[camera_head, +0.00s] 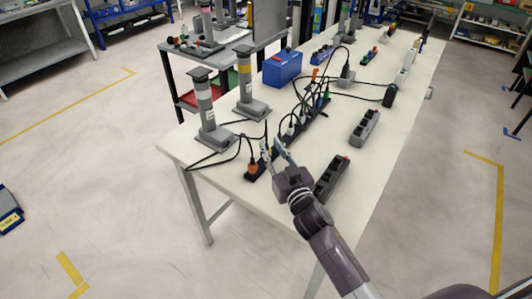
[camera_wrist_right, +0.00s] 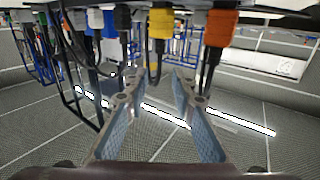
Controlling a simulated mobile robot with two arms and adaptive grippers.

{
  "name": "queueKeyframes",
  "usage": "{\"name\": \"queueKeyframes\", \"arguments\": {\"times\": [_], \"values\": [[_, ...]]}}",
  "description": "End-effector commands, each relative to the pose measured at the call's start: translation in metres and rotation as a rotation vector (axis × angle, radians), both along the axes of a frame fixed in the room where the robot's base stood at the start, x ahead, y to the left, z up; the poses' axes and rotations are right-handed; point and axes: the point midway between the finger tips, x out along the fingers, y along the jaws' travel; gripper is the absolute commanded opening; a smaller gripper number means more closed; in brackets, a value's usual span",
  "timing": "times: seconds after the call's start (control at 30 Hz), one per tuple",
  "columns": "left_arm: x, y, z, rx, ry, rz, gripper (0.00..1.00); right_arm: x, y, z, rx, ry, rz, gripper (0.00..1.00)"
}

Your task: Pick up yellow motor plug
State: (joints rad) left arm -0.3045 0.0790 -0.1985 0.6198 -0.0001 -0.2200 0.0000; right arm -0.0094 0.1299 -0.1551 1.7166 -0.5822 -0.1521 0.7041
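The yellow motor plug (camera_wrist_right: 161,24) stands in a row of plugs, with a dark cable below it in the right wrist view. An orange plug (camera_wrist_right: 220,28) is to its right and a black plug (camera_wrist_right: 122,22) to its left in that view. In the head view the orange plug (camera_head: 252,167) sits in the near end of the black power strip (camera_head: 312,124); the yellow plug is too small or covered to make out surely. My right gripper (camera_head: 272,147) is open at that end. Its fingers (camera_wrist_right: 160,78) are apart and empty, with the yellow plug ahead between them. My left gripper is out of view.
A grey socket strip (camera_head: 331,176) lies right of my right gripper, and another (camera_head: 365,126) lies farther back. Two grey posts (camera_head: 207,108) (camera_head: 246,80) stand at the table's left side. A blue box (camera_head: 282,67) is behind. Loose black cables cross the table (camera_head: 348,196).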

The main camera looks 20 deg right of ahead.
Motion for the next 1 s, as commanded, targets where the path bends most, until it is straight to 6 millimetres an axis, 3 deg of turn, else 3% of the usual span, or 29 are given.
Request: {"name": "queueKeyframes", "arguments": {"times": [0.3, 0.63, 0.83, 1.0], "values": [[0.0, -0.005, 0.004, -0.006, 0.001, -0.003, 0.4, 0.039, 0.0, -0.005, 0.001, -0.001, 0.0, 0.24], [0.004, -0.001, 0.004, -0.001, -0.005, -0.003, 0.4, 0.044, 0.001, -0.006, 0.0, 0.0, 0.001, 0.24], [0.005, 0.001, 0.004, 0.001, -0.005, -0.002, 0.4, 0.044, 0.0, -0.006, 0.0, 0.0, 0.001, 0.02], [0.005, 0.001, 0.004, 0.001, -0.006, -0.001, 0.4, 0.044, 0.0, -0.006, 0.0, 0.0, 0.001, 0.0]]}}
